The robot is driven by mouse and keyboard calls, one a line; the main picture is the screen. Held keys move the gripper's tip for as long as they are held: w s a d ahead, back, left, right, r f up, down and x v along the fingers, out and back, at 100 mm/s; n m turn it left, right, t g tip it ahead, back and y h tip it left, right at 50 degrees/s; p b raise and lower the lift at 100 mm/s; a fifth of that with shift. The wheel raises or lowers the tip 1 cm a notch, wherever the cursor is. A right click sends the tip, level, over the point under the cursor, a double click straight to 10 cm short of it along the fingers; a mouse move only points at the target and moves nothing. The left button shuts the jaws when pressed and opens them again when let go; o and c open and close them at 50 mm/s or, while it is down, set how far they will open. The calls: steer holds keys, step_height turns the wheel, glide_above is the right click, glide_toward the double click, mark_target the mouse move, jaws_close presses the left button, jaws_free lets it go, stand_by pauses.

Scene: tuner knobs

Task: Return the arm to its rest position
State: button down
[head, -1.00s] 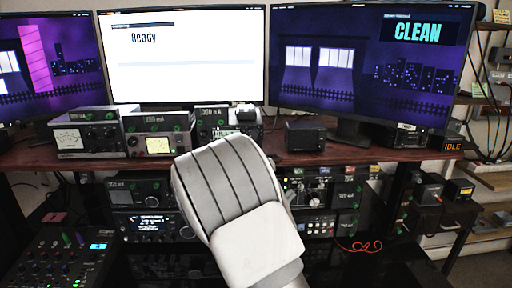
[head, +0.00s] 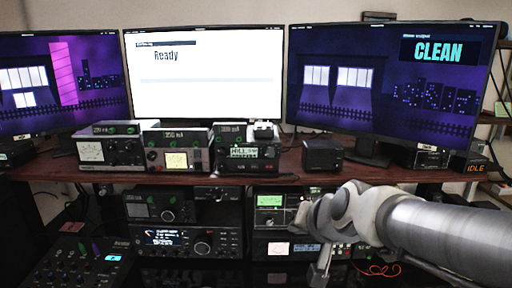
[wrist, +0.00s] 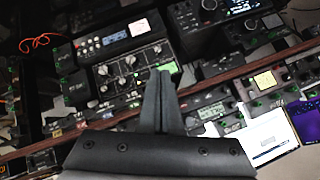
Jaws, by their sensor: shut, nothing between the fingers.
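My arm (head: 440,232) reaches in from the right edge of the head view. It crosses in front of the desk edge and the lower rack. Its narrow end, with my gripper (head: 320,272), hangs downward in front of the lower right radio units. In the wrist view the two dark fingers of my gripper (wrist: 160,74) lie together, shut and empty. They stand out over the desk edge and the equipment, which appear tilted there. Whether the fingers touch anything cannot be told; no contact shows.
The desk shelf (head: 290,178) carries several meters and radios. The left meter box (head: 108,150) and a small dark box (head: 322,156) stand on it. Three monitors stand behind, the middle one reading "Ready" (head: 205,85). A mixer (head: 80,262) sits lower left. A red cable (head: 380,270) lies lower right.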

steer(key=s+d+f+n+g+h, duration=0.1)
steer(key=s+d+n+g, duration=0.15)
steer(key=s, duration=0.55)
steer(key=s+d+f+n+g+h, duration=0.1)
steer(key=s+d, duration=0.2)
steer(key=s, duration=0.5)
step_height(320, 180, up, 9)
steer(key=s+p, duration=0.1)
steer(key=p, duration=0.8)
